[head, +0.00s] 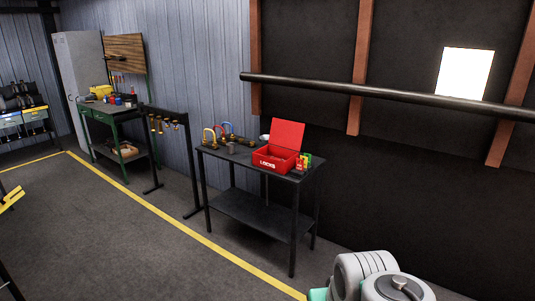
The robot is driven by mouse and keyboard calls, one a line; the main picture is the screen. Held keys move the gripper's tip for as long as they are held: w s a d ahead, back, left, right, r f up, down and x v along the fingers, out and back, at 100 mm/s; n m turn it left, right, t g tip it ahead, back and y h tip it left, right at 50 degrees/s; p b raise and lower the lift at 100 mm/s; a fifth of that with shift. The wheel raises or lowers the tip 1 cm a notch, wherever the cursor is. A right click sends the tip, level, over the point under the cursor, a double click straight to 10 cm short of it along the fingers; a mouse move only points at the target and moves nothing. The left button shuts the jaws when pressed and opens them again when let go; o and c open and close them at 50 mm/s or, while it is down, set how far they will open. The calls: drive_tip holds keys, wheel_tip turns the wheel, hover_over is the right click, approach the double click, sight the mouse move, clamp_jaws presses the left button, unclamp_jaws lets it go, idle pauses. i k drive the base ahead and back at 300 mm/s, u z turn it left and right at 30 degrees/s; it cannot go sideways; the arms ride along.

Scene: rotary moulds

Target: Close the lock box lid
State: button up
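The red lock box (273,159) stands on a dark metal table (232,158) in the middle of the head view. White letters on its front read "LOCKS". Its red lid (287,133) is open and stands up at the back of the box. The inside of the box shows only in part. Part of my arm shows at the bottom right, well in front of the table. My gripper is not in view.
Several padlock-like items (222,132) and a grey cup (231,148) stand left of the box. Small red, yellow and green items (303,162) stand at its right. A dark horizontal pipe (390,93) runs along the wall. The floor (150,235) before the table is clear.

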sight(286, 134)
drive_tip(key=u, duration=0.6)
drive_tip(key=i, duration=3.85)
drive_tip(key=z, duration=0.95)
drive_tip(key=i, duration=1.05)
drive_tip(key=z, duration=0.45)
